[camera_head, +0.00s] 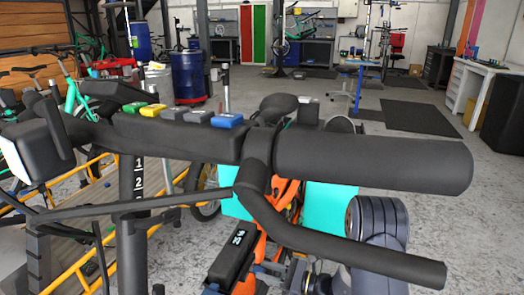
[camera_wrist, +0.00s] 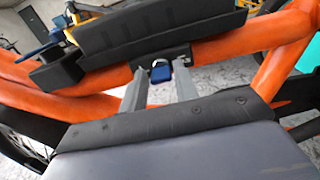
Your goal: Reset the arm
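In the wrist view my gripper (camera_wrist: 159,80) has its two grey fingers apart, pointing at the orange bike frame (camera_wrist: 225,47). A small blue piece with a pale loop (camera_wrist: 160,73) sits at the frame between the fingertips. A gap shows on each side of it, and I cannot tell whether either finger touches it. In the head view my grey arm (camera_head: 378,225) reaches down at the lower right beside the orange frame (camera_head: 285,200). The gripper itself is hidden there behind the handlebar and arm.
A black handlebar (camera_head: 370,162) with coloured buttons crosses close in front of the head camera. A black battery (camera_head: 232,250) marked 25 % sits on the frame; a long black case (camera_wrist: 160,38) lies just above the fingers. Open floor (camera_head: 430,160) stretches behind at right.

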